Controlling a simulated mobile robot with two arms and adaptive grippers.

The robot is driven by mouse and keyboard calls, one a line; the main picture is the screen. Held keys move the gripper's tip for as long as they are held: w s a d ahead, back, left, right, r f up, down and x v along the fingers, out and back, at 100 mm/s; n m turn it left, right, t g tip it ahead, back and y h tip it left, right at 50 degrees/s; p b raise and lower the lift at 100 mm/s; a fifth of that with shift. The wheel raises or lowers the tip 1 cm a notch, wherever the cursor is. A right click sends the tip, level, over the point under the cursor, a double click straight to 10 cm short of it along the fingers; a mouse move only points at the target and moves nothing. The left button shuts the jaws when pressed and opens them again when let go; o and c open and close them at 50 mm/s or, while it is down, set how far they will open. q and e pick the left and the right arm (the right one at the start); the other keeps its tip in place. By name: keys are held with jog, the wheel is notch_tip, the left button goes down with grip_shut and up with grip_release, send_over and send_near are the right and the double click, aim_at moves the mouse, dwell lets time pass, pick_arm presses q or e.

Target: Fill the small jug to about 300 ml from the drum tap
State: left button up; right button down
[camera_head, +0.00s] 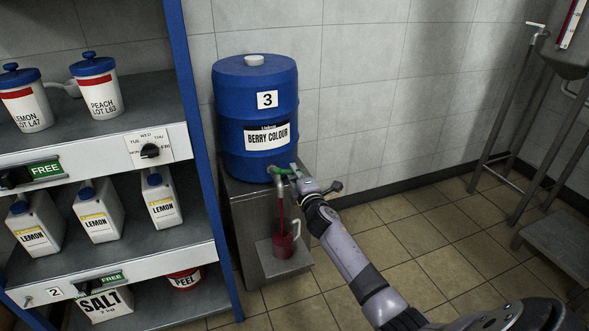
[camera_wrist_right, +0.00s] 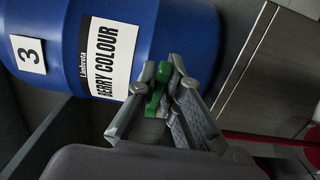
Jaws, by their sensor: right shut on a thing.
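The blue drum (camera_head: 256,110), labelled Berry Colour and 3, stands upright on a grey metal stand. A green-handled tap (camera_head: 277,178) sits low on its front. My right gripper (camera_head: 294,173) is at the tap; in the right wrist view the gripper (camera_wrist_right: 166,98) is shut on the green tap handle (camera_wrist_right: 157,88). A red stream (camera_head: 281,208) falls from the spout into the small jug (camera_head: 284,245). The jug is upright on the stand's lower shelf, with its pale handle to the right. It looks red; I cannot read its level. My left gripper is not in view.
A blue-framed shelf unit (camera_head: 204,150) stands close on the left, holding lidded tubs, several Lemon bottles (camera_head: 98,212), a Salt container (camera_head: 105,304) and a red Peel tub (camera_head: 185,280). Tiled floor (camera_head: 430,245) is clear to the right. A metal frame (camera_head: 500,120) stands far right.

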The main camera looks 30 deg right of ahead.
jog(key=shift+w+d+r+n+y+p, duration=0.1)
jog(key=shift+n+y+p, duration=0.15)
jog(key=shift+y, duration=0.2)
jog(key=shift+w+d+n+y+p, duration=0.1)
jog(key=shift+n+y, duration=0.25)
jog(key=shift+y, duration=0.1)
jog(key=shift+w+d+f+n+y+b, duration=0.1)
jog(key=shift+w+n+y+b, duration=0.15)
jog(key=shift+n+y, duration=0.6)
jog(key=shift+w+d+f+n+y+b, duration=0.1)
jog(key=shift+w+n+y+b, duration=0.2)
jog(key=shift+y, duration=0.85)
jog(key=shift+w+n+y+b, duration=0.1)
jog(key=shift+w+n+y, duration=0.15)
jog(key=shift+n+y, duration=0.65)
jog(key=shift+y, duration=0.3)
jog(key=c, duration=1.7)
grip_release()
jog(key=shift+r, duration=0.1)
